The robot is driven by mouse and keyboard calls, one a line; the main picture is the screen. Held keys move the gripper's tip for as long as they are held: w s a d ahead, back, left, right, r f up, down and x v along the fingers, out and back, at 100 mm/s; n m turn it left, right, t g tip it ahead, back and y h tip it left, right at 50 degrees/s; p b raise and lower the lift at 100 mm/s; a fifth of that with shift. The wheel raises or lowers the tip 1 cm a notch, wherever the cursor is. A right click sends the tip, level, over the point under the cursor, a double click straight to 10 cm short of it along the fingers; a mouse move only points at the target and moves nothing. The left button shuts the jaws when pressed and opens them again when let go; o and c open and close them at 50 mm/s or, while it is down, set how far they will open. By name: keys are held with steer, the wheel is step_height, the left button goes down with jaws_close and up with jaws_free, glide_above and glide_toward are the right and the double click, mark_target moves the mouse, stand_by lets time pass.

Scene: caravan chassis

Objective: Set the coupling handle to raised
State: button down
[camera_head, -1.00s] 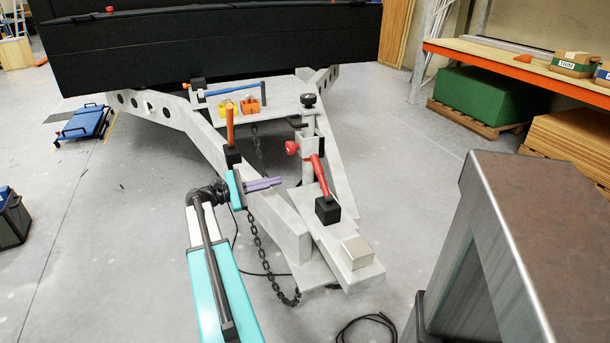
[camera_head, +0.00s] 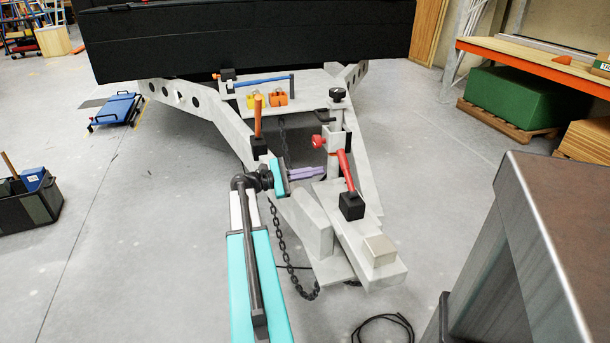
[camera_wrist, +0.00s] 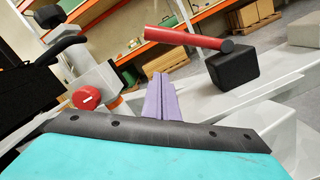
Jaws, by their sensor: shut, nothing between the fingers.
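The coupling handle appears to be the red bar (camera_head: 347,171) on a black block (camera_head: 352,206) on the pale grey drawbar. It leans up and back from the block in the head view. In the wrist view the red handle (camera_wrist: 188,38) runs from upper left to the black block (camera_wrist: 233,69). My gripper (camera_head: 324,169) is shut and empty, its purple fingers pointing right towards the handle from the left. In the wrist view the fingertips (camera_wrist: 160,77) lie below the bar in the picture, with no clear contact.
A jockey post with a red knob (camera_head: 318,141) stands just behind the handle. An orange lever (camera_head: 258,117) rises left of it. A chain (camera_head: 290,260) hangs beside the drawbar. A brown-topped metal cabinet (camera_head: 570,220) fills the right foreground.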

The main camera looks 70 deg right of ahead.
mark_target(346, 172)
steer(key=x, duration=0.4)
steer(key=shift+s+a+r+b, duration=0.1)
steer(key=shift+s+a+r, duration=0.2)
steer(key=shift+r, duration=0.25)
steer(key=shift+s+a+r+b, duration=0.1)
steer(key=shift+s+a+r, duration=0.1)
steer(key=shift+s+r, duration=0.25)
steer(key=shift+s+a+r+b, duration=0.1)
steer(key=shift+s+a+r, duration=0.15)
steer(key=shift+r, duration=0.4)
steer(key=shift+s, duration=0.1)
